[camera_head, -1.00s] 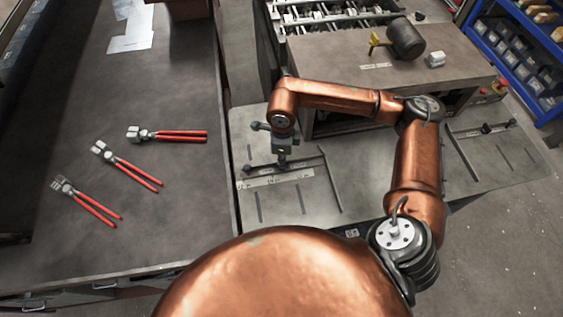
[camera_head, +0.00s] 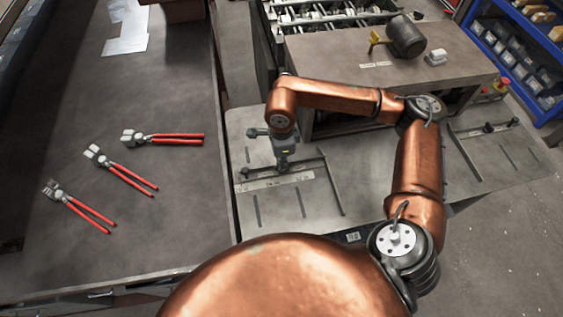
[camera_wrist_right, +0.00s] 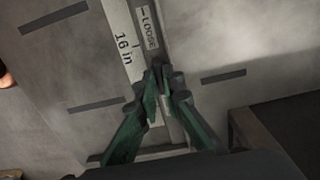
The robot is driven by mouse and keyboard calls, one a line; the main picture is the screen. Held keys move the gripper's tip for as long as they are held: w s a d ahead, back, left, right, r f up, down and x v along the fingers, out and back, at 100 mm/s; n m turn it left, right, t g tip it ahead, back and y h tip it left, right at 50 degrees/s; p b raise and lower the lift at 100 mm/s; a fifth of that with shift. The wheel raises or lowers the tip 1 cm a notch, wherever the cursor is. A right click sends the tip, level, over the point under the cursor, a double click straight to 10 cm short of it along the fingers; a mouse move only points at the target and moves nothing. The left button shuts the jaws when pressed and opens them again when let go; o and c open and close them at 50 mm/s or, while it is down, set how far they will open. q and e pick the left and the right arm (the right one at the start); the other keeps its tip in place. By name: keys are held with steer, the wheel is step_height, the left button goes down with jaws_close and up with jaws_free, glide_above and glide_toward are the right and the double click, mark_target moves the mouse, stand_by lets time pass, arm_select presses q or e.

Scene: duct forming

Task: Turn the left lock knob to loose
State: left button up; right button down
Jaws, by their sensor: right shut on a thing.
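The left lock knob (camera_wrist_right: 158,70) is a small dark piece on the slotted bar, mostly hidden by my fingers. My right gripper (camera_wrist_right: 166,88) is shut on it, with a green finger on each side. In the head view the right gripper (camera_head: 283,164) points down at the left fence bar (camera_head: 309,165). A "LOOSE" label (camera_wrist_right: 149,27) lies just beyond the fingertips, beside a pale scale (camera_wrist_right: 124,42) marked "16 in". I cannot tell the knob's turn angle. My left gripper is out of view.
A second slotted bar with a dark knob (camera_head: 488,127) is at the right of the grey metal table (camera_head: 385,180). Several red-handled tools (camera_head: 120,168) lie on the left bench (camera_head: 165,220).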

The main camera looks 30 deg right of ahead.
steer(key=c, duration=2.1)
jaws_free()
step_height(320, 180, up, 12)
steer(key=shift+r, duration=0.1)
